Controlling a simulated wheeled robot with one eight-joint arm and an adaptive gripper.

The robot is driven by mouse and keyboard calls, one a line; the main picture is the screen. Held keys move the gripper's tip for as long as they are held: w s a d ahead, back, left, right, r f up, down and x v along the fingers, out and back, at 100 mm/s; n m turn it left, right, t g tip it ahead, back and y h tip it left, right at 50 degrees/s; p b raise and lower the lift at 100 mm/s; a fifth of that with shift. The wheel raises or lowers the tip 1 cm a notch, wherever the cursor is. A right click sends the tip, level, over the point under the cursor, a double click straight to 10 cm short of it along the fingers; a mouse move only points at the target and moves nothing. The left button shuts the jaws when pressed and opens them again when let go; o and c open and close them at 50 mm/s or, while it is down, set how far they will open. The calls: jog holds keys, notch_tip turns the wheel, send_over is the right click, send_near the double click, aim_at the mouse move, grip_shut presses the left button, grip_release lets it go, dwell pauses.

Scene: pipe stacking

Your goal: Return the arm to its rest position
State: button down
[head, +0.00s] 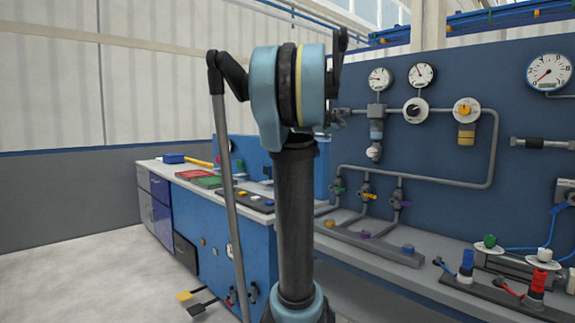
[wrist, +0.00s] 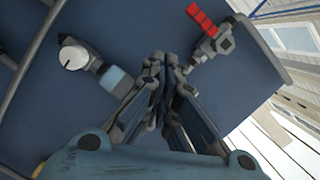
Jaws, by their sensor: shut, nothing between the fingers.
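My gripper (wrist: 165,62) shows in the wrist view, with its dark fingers drawn together and nothing between them. Behind the fingertips is a plain blue panel (wrist: 130,25), and the fingers look clear of the fittings on it. In the head view my arm (head: 295,200) stands upright in the middle, with a light blue and black joint at its top. The arm hides part of the bench and panel behind it. I cannot clearly make out the gripper in the head view.
A blue wall panel (head: 470,150) with gauges, valves and grey pipes stands at the right. A grey bench (head: 375,250) below it carries red and blue fittings at the right. In the wrist view a white-faced knob (wrist: 74,57) and a red-handled valve (wrist: 202,20) flank the fingers.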

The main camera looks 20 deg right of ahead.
jog(key=shift+f, duration=0.1)
jog(key=s+a+f+n+g+y, duration=0.2)
jog(key=s+a+f+n+y, duration=0.2)
jog(key=s+a+f+n, duration=0.3)
jog(key=s+a+f+n+g+y, duration=0.3)
jog(key=s+a+f+n, duration=0.5)
jog(key=s+a+f, duration=0.9)
jog(key=s+a+f+n+g+y, duration=0.3)
jog(key=s+a+f+n+y, duration=0.3)
jog(key=s+a+f, duration=0.7)
notch_tip(320, 180, down, 10)
jog(key=shift+s+f+n, duration=0.1)
jog(key=shift+s+n, duration=0.1)
jog(key=shift+n, duration=0.7)
